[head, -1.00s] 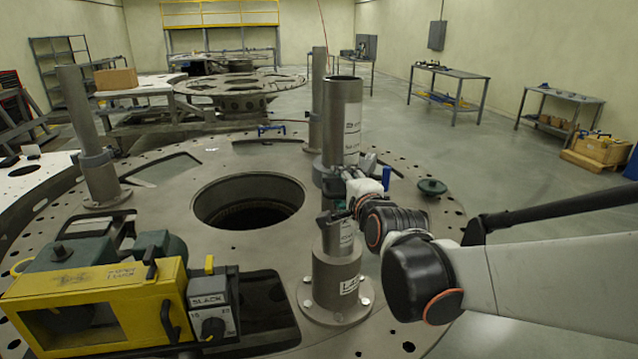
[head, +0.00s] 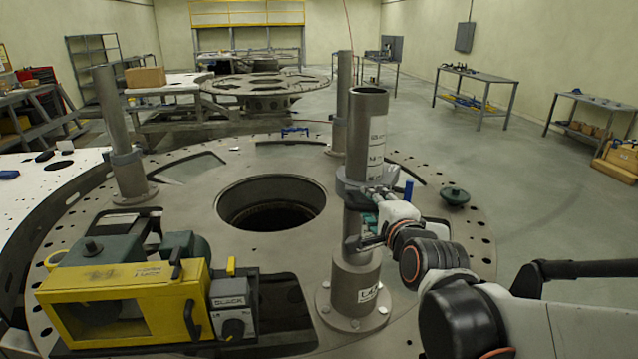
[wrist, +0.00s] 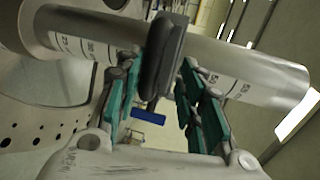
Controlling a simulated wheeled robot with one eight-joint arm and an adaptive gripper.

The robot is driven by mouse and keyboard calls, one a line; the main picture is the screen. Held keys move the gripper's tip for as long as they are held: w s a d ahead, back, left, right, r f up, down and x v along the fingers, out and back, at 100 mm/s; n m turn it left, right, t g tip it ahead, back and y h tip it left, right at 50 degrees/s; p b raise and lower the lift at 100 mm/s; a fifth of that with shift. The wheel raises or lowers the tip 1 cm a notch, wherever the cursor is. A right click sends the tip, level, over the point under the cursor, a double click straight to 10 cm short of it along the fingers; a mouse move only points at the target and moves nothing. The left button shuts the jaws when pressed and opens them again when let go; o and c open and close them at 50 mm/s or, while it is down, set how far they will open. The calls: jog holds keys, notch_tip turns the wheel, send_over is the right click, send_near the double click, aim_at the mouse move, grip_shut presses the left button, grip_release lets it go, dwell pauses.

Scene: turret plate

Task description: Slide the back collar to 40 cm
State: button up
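The near upright post (head: 368,125) carries a pale printed scale strip on its side. A dark grey collar (head: 349,188) sits around this post near mid-height. My gripper (head: 376,202) is at the post's right side at the collar's height. In the wrist view, the collar (wrist: 165,58) shows between my teal-padded fingers (wrist: 158,92), which are spread, one on each side. A gap shows by the right-hand finger; contact on the left is unclear. Scale figures show on both sides of the collar, too blurred to read surely. Another post (head: 343,75) stands behind, partly hidden.
A third post (head: 113,130) with a collar stands at left on the round plate (head: 300,235). The plate has a large central hole (head: 270,203). A yellow-framed machine (head: 125,300) marked SLACK stands front left.

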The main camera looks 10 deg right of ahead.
jog(key=p+v, duration=0.6)
jog(key=v, duration=0.4)
jog(key=shift+s, duration=0.4)
dwell(0.5)
dwell(0.4)
jog(key=b+x, duration=0.1)
jog(key=x, duration=0.3)
jog(key=b+x, duration=0.1)
jog(key=x, duration=0.3)
jog(key=a+f+b+x, duration=0.1)
jog(key=x, duration=0.3)
jog(key=shift+w+b, duration=0.2)
jog(key=shift+b, duration=0.2)
grip_shut()
